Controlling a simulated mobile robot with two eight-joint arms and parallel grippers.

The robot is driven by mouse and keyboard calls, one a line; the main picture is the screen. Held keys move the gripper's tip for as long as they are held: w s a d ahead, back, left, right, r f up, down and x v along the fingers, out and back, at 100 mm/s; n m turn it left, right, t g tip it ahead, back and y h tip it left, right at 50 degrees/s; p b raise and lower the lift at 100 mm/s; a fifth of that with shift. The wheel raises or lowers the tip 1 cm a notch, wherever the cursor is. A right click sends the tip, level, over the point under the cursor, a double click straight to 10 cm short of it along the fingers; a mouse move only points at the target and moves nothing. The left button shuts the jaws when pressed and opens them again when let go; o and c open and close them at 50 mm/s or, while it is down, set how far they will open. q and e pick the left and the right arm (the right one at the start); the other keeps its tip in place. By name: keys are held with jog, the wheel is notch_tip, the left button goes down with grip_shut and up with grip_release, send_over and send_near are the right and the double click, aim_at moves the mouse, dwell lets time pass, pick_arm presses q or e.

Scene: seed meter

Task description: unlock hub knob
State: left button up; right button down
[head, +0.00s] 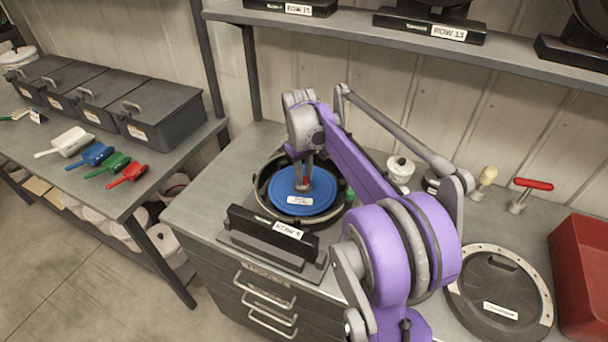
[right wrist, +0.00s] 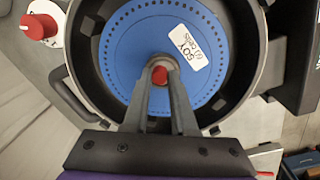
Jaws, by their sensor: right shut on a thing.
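The seed meter (head: 258,190) sits open on the grey bench with a blue seed disc (head: 276,196) in its round black housing. The disc carries a white label reading SOY in the right wrist view (right wrist: 187,44). The red hub knob (right wrist: 159,77) is at the disc's centre. My right gripper (head: 303,184) reaches down to the hub. In the right wrist view its fingers (right wrist: 160,70) are closed on the hub knob, with red showing between them. The fingers hide part of the knob, and I cannot tell its lock position. My left gripper is not in view.
A black stand labelled ROW 9 (head: 272,232) is in front of the meter. A round black cover (head: 500,295) and a red bin (head: 585,265) lie at the right. Coloured scoops (head: 110,162) lie on the left table. A shelf (head: 360,30) runs above the bench.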

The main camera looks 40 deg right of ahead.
jog(key=shift+n, duration=1.6)
jog(key=c, duration=0.7)
grip_release()
jog(key=shift+r, duration=0.1)
jog(key=r, duration=1)
jog(key=shift+s+a+r, duration=0.15)
jog(key=shift+a+r, duration=0.1)
jog(key=shift+r, duration=0.05)
